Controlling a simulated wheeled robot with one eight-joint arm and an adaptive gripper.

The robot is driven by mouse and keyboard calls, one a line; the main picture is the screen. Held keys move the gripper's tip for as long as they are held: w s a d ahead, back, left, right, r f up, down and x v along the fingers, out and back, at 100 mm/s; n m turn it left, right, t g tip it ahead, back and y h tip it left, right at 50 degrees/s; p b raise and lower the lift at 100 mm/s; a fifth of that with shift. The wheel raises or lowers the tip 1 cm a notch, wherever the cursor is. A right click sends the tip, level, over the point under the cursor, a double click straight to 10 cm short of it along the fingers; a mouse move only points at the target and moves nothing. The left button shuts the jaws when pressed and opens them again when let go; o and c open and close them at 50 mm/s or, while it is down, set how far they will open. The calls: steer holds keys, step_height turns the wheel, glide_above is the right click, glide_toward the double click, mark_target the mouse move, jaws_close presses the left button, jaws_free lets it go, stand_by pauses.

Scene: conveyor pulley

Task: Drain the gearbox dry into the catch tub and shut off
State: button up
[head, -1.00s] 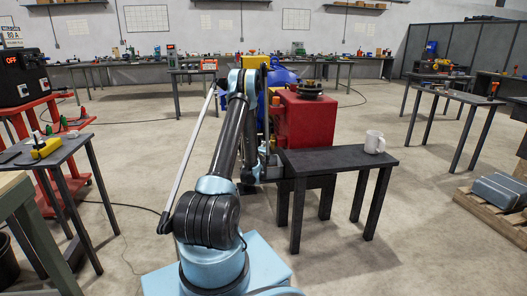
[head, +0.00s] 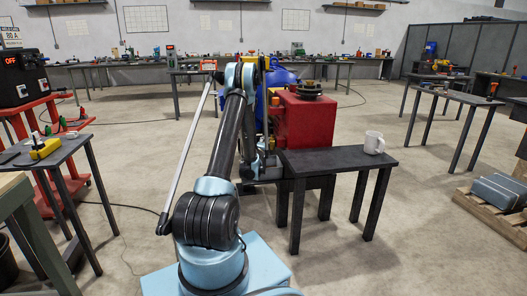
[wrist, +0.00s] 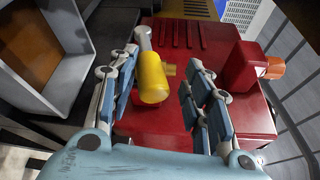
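The red gearbox (head: 304,122) stands behind the dark table in the head view. Its red body (wrist: 160,117) fills the middle of the wrist view. A yellow handle (wrist: 153,78) on a grey stem (wrist: 142,38) stands out from it. My gripper (wrist: 165,85) is open, with its two fingers apart and the handle between them, closer to the left finger. I cannot tell whether they touch. A small brass-coloured part (wrist: 170,70) shows beside the handle.
An orange cap (wrist: 272,68) sticks out of a red block right of my fingers. A dark table (head: 330,160) with a white mug (head: 374,143) stands in front of the gearbox. A blue machine (head: 283,77) is behind it. The floor at right is clear up to a pallet (head: 490,208).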

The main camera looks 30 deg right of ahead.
steer(key=shift+r, duration=3.4)
steer(key=shift+s+a+r, duration=0.15)
steer(key=shift+s+r, duration=0.2)
steer(key=shift+r, duration=0.25)
steer(key=s+a+r, duration=0.2)
steer(key=a+r, duration=0.2)
steer(key=r, duration=0.4)
steer(key=s+a+r, duration=0.2)
steer(key=a+r, duration=0.3)
steer(key=r, duration=0.4)
steer(key=shift+a, duration=0.25)
